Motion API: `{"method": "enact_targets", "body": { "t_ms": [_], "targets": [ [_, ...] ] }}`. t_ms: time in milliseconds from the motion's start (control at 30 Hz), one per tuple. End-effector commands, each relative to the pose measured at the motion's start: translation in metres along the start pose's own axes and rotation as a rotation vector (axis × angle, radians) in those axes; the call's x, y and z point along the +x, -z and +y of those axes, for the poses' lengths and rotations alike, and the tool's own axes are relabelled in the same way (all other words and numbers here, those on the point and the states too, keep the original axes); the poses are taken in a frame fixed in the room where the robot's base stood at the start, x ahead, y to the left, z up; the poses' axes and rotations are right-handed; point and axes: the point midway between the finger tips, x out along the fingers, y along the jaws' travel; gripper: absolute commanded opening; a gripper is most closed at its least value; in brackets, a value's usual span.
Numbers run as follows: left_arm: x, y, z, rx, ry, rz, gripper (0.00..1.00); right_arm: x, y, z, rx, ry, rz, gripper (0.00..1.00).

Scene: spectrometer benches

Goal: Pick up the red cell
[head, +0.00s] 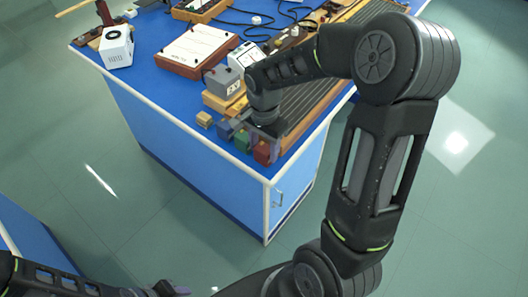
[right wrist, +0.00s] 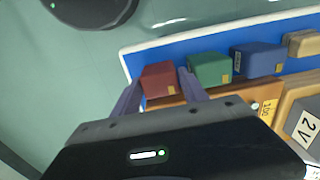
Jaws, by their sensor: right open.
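The red cell (head: 263,153) is a small block at the near corner of the blue bench, at the end of a row of coloured cells. In the right wrist view the red cell (right wrist: 159,80) shows between the tips of my two fingers. My right gripper (right wrist: 158,76) is open and empty, with one finger on the left side of the red cell and one between it and the green cell (right wrist: 210,68). I cannot tell whether the fingers touch it. In the head view my right wrist partly covers the row. Part of my left gripper (head: 170,289) shows at the bottom edge.
The blue cell (right wrist: 258,59) and a tan block (head: 204,118) continue the row. A long ribbed wooden-edged rail (head: 318,92) lies behind. A grey-topped block (head: 222,82) stands nearby. The bench's white edge (head: 225,153) runs close in front of the cells.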

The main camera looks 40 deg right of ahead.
Motion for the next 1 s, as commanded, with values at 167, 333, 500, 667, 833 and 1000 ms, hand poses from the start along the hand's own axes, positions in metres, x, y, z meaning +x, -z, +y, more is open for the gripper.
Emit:
{"method": "enact_targets", "body": {
  "t_ms": [167,333,500,667,833,1000],
  "targets": [
    [-0.003,0.000,0.001,0.000,0.000,0.000,0.36,0.021,0.000,0.001,0.001,-0.003,-0.002,0.51],
    [-0.003,0.000,0.001,0.000,0.000,0.000,0.36,0.024,0.000,0.000,0.001,0.000,0.000,0.51],
    [-0.003,0.000,0.001,0.000,0.000,0.000,0.36,0.023,0.000,0.000,0.000,0.000,0.000,0.51],
    [-0.003,0.000,0.001,0.000,0.000,0.000,0.36,0.023,0.000,0.000,0.000,0.000,0.000,0.51],
    [-0.003,0.000,0.001,0.000,0.000,0.000,0.36,0.023,0.000,0.000,0.000,0.000,0.000,0.48],
    [-0.003,0.000,0.001,0.000,0.000,0.000,0.36,0.023,0.000,0.000,0.000,0.000,0.000,0.34]
  ]
}}
